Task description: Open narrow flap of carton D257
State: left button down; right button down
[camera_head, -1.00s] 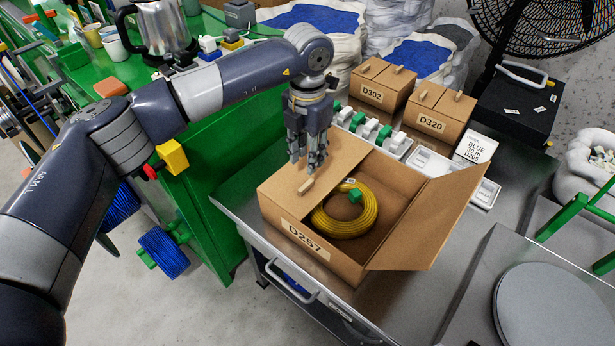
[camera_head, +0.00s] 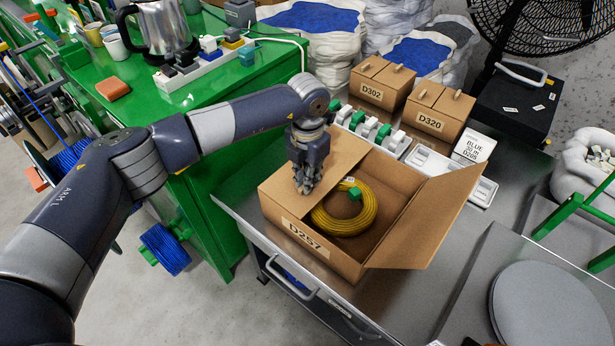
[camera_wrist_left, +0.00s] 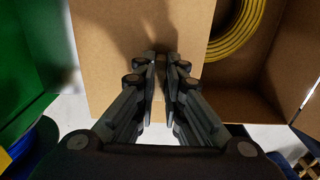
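Carton D257 (camera_head: 305,238) is a brown box on the metal table. Its right flap (camera_head: 428,222) stands open and tilted outward. Its left flap (camera_head: 340,153) lies flat over the left part of the opening; this flap also fills the middle of the left wrist view (camera_wrist_left: 110,70). A coil of yellow cable (camera_head: 338,222) with a green tie lies inside. My left gripper (camera_head: 304,188) points down at the flap's near end, where its small tab is hidden by the fingers. In the left wrist view the fingertips (camera_wrist_left: 161,62) are close together with a narrow gap; a firm grip on the tab cannot be made out.
Closed cartons D302 (camera_head: 380,82) and D320 (camera_head: 436,112) stand behind, beside a white label box (camera_head: 473,148) and white trays (camera_head: 450,172). A green cabinet (camera_head: 200,190) is at the left. A grey round plate (camera_head: 555,305) is at the right front.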

dwell(0.3)
pick_arm(q)
jog(key=shift+w+a+r+g+h+b, duration=0.2)
jog(key=shift+r+g+h+b, duration=0.15)
jog(key=shift+h+b, duration=0.1)
jog(key=shift+w+a+r+g+h+b, duration=0.15)
jog(key=shift+a+r+g+h+b, duration=0.1)
jog(key=shift+r+h+b, duration=0.15)
jog(key=shift+w+a+r+g+h+b, duration=0.2)
jog(key=shift+r+g+h+b, duration=0.1)
jog(key=shift+r+h+b, duration=0.15)
jog(key=shift+w+a+r+g+h+b, duration=0.2)
jog(key=shift+r+g+h+b, duration=0.1)
jog(key=shift+h, duration=0.1)
jog(key=shift+w+a+r+b, duration=0.35)
jog(key=shift+a+r, duration=0.25)
jog(key=shift+r, duration=0.25)
